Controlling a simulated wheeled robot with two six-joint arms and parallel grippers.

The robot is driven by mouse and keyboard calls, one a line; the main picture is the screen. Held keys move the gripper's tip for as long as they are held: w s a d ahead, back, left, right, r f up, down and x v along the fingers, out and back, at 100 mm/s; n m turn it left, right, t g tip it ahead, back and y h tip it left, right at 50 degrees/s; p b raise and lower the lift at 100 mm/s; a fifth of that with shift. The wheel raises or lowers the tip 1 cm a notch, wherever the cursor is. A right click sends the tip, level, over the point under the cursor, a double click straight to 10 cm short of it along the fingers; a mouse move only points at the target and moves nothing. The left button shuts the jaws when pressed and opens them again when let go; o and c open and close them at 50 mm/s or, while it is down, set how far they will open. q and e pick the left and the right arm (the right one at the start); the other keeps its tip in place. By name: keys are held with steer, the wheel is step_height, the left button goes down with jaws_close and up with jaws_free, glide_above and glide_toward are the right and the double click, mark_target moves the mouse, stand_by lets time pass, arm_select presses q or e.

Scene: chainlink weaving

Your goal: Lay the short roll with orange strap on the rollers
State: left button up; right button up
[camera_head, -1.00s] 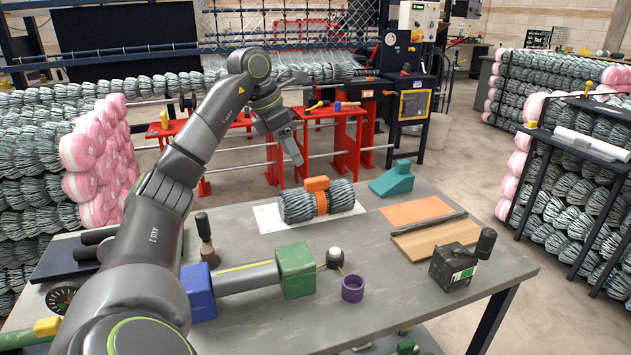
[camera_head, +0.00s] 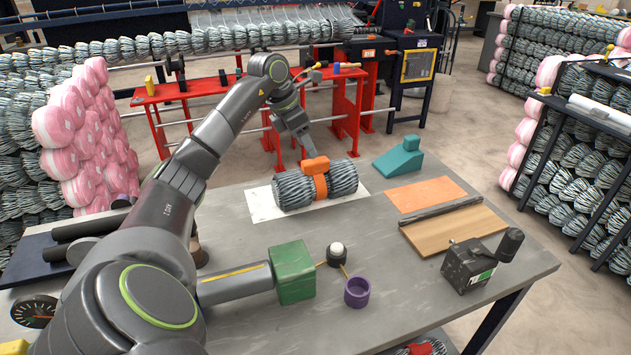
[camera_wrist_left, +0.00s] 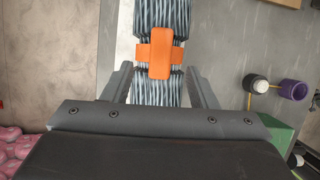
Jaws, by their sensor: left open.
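The short roll of grey wire (camera_head: 290,190) with an orange strap (camera_head: 317,175) lies on its side on a white sheet (camera_head: 262,205) on the table. My left gripper (camera_head: 308,153) is open just above and behind the roll. In the left wrist view the gripper (camera_wrist_left: 160,82) has its fingers on either side of the roll (camera_wrist_left: 160,15), near the strap (camera_wrist_left: 160,52); I cannot tell whether they touch it. The rollers, thin metal bars (camera_head: 212,131) on red stands (camera_head: 345,105), stand behind the table. My right gripper is not in view.
On the grey table (camera_head: 400,290) are a teal wedge (camera_head: 399,158), an orange sheet (camera_head: 425,194), a wooden board (camera_head: 455,230), a black box (camera_head: 470,266), a purple ring (camera_head: 357,292) and a green block (camera_head: 292,272). Pink-ended rolls (camera_head: 85,130) are stacked at left.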

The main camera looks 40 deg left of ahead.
mark_target(315, 161)
arm_select(q)
steer(key=shift+x, duration=0.75)
steer(key=shift+p+x, duration=0.85)
steer(key=shift+x, duration=1.85)
steer(key=shift+r, duration=0.1)
steer(key=c, duration=0.8)
jaws_close()
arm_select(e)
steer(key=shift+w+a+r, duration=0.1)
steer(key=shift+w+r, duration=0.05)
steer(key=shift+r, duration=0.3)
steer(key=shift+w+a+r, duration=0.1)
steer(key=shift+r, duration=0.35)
arm_select(q)
steer(key=shift+d, duration=0.1)
